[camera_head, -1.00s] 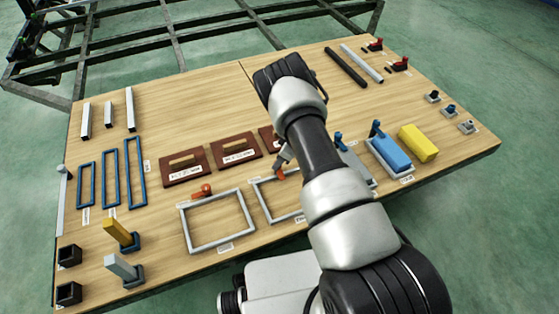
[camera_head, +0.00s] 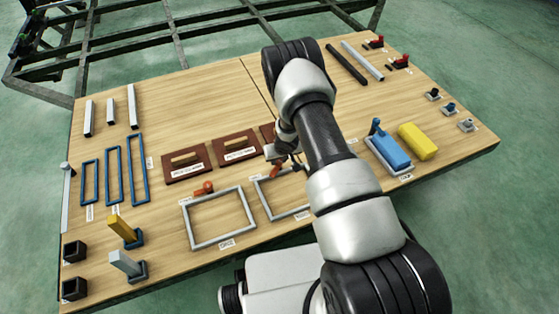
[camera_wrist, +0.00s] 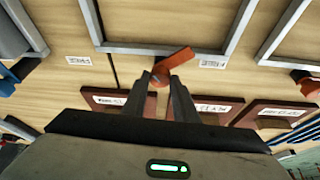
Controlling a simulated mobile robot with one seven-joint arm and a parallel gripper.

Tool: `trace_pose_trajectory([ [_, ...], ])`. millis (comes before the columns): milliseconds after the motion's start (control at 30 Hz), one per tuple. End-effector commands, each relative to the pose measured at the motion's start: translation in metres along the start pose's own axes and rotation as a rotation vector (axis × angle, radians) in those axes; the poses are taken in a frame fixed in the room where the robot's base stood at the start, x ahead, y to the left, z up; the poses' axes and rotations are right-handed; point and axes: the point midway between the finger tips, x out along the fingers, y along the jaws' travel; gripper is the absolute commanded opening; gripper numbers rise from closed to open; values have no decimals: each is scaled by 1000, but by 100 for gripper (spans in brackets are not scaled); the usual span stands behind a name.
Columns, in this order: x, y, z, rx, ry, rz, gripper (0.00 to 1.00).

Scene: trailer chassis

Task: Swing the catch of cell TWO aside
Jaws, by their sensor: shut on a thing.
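Two grey rectangular frames lie on the wooden table, each with an orange catch at its far edge. In the head view, my gripper (camera_head: 286,155) is at the catch (camera_head: 277,171) of the right frame (camera_head: 262,196), partly hidden by my arm. In the wrist view, my gripper (camera_wrist: 158,78) is shut on this catch (camera_wrist: 174,62), with one finger on each side of its round end. The free arm slants toward the frame's rim (camera_wrist: 140,49). The left frame (camera_head: 217,243) has its own catch (camera_head: 203,188), apart from my gripper. The frame labels are too small to read surely.
Brown plates with handles (camera_head: 187,167) stand just behind the frames. A blue block (camera_head: 390,152) and a yellow block (camera_head: 417,141) lie to the right. Blue frames (camera_head: 111,176) and upright posts (camera_head: 124,230) are at the left. The table's middle back is clear.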

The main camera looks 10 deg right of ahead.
Motion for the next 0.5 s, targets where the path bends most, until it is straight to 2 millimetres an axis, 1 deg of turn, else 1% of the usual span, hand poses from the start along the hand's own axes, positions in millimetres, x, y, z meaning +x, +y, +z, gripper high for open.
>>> trace_pose_trajectory([
  [67,5,-2,2,66,0,28,4],
  [500,3,-5,0,426,1,178,4],
])
